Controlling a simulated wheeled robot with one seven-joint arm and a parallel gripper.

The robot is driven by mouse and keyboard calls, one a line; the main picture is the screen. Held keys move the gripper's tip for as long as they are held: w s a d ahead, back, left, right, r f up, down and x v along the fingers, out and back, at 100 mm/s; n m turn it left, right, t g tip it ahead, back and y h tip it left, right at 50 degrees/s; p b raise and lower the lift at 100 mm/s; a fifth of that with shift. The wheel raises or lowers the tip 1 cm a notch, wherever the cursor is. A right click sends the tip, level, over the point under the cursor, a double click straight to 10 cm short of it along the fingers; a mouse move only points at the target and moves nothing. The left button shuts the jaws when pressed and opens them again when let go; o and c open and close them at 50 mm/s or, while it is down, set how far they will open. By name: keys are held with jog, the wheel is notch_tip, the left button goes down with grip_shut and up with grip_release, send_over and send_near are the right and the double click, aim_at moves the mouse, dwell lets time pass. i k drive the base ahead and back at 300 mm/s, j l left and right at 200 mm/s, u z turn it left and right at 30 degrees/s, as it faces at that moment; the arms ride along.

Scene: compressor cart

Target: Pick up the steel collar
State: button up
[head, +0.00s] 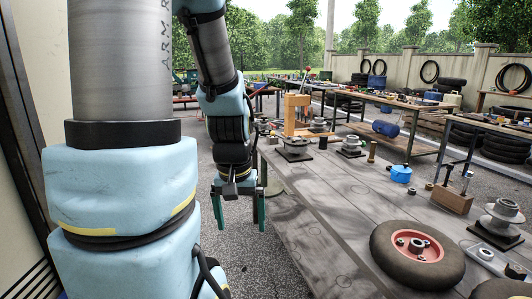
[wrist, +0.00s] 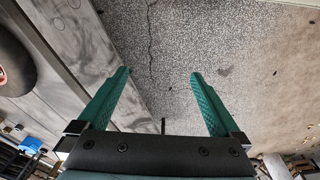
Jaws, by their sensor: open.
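A small grey ring-like metal part (head: 417,246) lies on the red hub of a wheel (head: 385,262) on the grey table; it looks like a steel collar. Another grey round part (head: 486,254) sits on a pale plate at the right, so I cannot tell for certain which is the steel collar. My gripper (head: 240,226) hangs off the table's left edge, pointing down, well to the left of the wheel. In the wrist view my gripper (wrist: 159,75) has its green fingers wide apart, with nothing between them but the ground below.
The grey table (head: 310,205) has a clear middle. Flanged metal parts (head: 295,148), an orange press frame (head: 297,113), a blue can (head: 401,174) and a wooden box (head: 451,200) stand on its far and right sides. The wheel also shows in the wrist view (wrist: 14,62).

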aim_at(487, 254)
jog(key=i+l+z, duration=0.2)
jog(key=i+z, duration=0.3)
jog(key=i+l+z, duration=0.1)
jog(key=i+z, duration=0.35)
jog(key=k, duration=0.1)
